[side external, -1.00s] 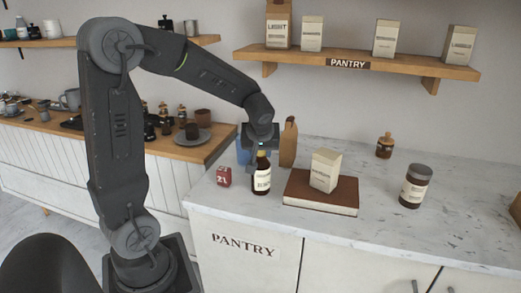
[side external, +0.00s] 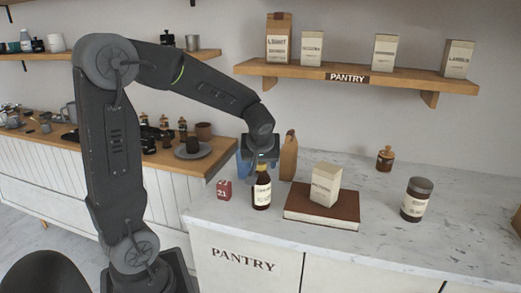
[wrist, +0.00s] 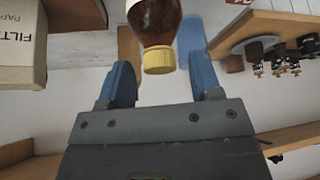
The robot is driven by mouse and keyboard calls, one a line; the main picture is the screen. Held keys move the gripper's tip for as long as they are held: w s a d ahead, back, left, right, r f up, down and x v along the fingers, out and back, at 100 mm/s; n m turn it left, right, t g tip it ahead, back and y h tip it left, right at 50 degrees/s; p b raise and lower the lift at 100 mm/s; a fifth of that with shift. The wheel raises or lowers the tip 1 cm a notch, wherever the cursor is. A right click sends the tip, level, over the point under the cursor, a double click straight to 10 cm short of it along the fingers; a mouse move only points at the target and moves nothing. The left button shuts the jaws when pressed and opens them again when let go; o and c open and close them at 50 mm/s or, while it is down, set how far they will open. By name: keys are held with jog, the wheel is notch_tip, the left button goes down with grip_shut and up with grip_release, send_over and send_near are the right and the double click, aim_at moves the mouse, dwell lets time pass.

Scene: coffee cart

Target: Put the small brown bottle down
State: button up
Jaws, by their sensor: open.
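The small brown bottle (side external: 261,193) stands upright on the marble counter, with a cream label and a yellow cap. In the wrist view its brown body and yellow cap (wrist: 159,60) show upside down, just beyond and between the fingertips. My gripper (side external: 262,160) is at the bottle's top in the side view. In the wrist view my gripper (wrist: 162,84) has its two blue fingers spread wide, with gaps on both sides of the cap and nothing held.
A red block (side external: 224,190) stands left of the bottle. A brown book (side external: 300,207) with a cream box (side external: 326,185) on it lies to the right. A tan bag (side external: 289,157) stands close behind. A dark-lidded jar (side external: 416,200) is farther right. The counter (side external: 375,225) is clear between.

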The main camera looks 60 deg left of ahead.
jog(key=v, duration=1)
jog(key=s+d+f+m+t+h, duration=0.2)
jog(key=s+d+m+h, duration=0.3)
jog(key=s+d+m, duration=0.7)
jog(key=d, duration=0.3)
jog(key=shift+s+d+f+t, duration=0.2)
jog(key=shift+f+t, duration=0.1)
jog(key=shift+t, duration=0.1)
